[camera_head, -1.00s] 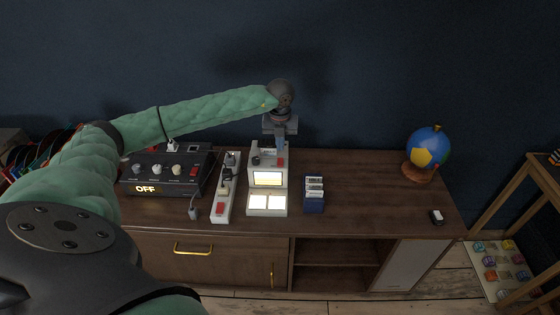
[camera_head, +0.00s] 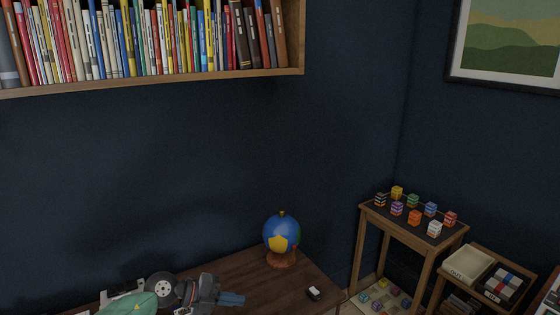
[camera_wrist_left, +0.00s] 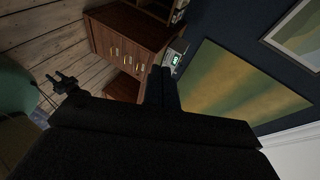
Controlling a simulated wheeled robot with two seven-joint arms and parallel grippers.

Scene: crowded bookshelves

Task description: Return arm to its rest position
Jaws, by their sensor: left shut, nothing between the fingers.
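My left gripper (camera_head: 232,299) shows at the bottom of the head view, over the left part of the wooden sideboard (camera_head: 240,272). Its fingers are shut with nothing between them and point to the right. Part of my green left arm shows beside it at the bottom edge. In the left wrist view the shut fingers (camera_wrist_left: 162,88) point up the picture, toward a wooden drawer cabinet (camera_wrist_left: 125,45) with brass handles.
A globe (camera_head: 281,235) and a small black-and-white object (camera_head: 313,293) are on the sideboard. A bookshelf (camera_head: 200,78) hangs above. A small table (camera_head: 375,212) with several coloured cubes stands right, beside a tray (camera_head: 468,265). A framed picture (camera_head: 505,45) hangs upper right.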

